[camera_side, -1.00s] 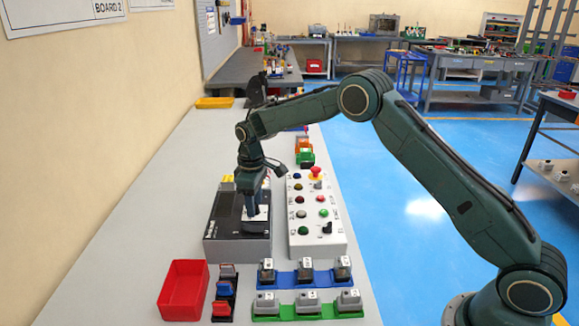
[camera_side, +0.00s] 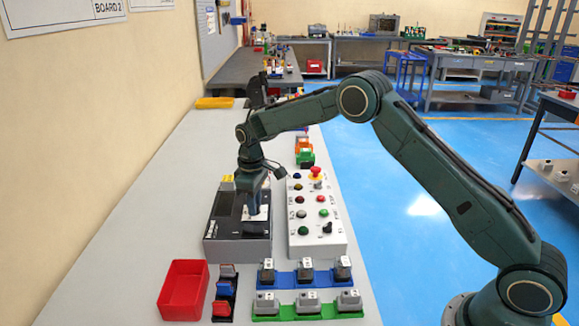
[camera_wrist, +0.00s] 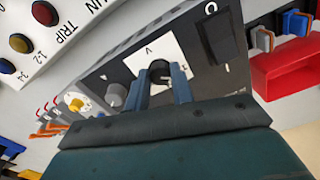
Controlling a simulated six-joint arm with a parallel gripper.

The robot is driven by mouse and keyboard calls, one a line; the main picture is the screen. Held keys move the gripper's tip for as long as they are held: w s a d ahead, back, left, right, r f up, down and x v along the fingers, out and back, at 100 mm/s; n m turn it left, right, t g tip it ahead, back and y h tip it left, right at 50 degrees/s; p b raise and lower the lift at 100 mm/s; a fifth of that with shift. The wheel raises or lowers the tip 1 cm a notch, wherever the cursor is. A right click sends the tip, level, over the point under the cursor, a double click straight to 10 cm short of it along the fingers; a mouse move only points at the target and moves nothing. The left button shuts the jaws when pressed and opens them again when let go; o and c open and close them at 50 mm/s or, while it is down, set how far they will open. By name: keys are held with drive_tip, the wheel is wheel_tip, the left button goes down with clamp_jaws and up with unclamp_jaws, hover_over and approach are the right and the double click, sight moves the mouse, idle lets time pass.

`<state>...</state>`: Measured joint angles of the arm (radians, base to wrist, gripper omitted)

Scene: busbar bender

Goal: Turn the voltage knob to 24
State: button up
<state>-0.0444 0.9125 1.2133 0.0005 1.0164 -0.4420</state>
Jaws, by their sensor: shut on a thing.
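The voltage knob (camera_wrist: 159,72) is a dark round knob on a white label plate marked V (camera_wrist: 186,47) in the wrist view. It sits on a black power supply box (camera_side: 225,230) on the bench in the side view. My gripper (camera_wrist: 161,82) is shut on the knob, with one blue-grey finger on each side of it. In the side view my gripper (camera_side: 256,215) points straight down onto the box and hides the knob. The dial's figures and the knob's pointer are too small or hidden to read.
A white button panel (camera_side: 318,240) with a red emergency stop (camera_side: 316,172) stands close right of the box. A red bin (camera_side: 183,290) and blue (camera_side: 306,277) and green (camera_side: 308,310) racks lie in front.

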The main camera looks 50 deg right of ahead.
drive_tip(key=m, duration=0.5)
drive_tip(key=shift+m, duration=0.3)
drive_tip(key=m, duration=0.5)
drive_tip(key=shift+m, duration=0.4)
drive_tip(key=o, duration=1)
drive_tip(key=shift+r, duration=0.1)
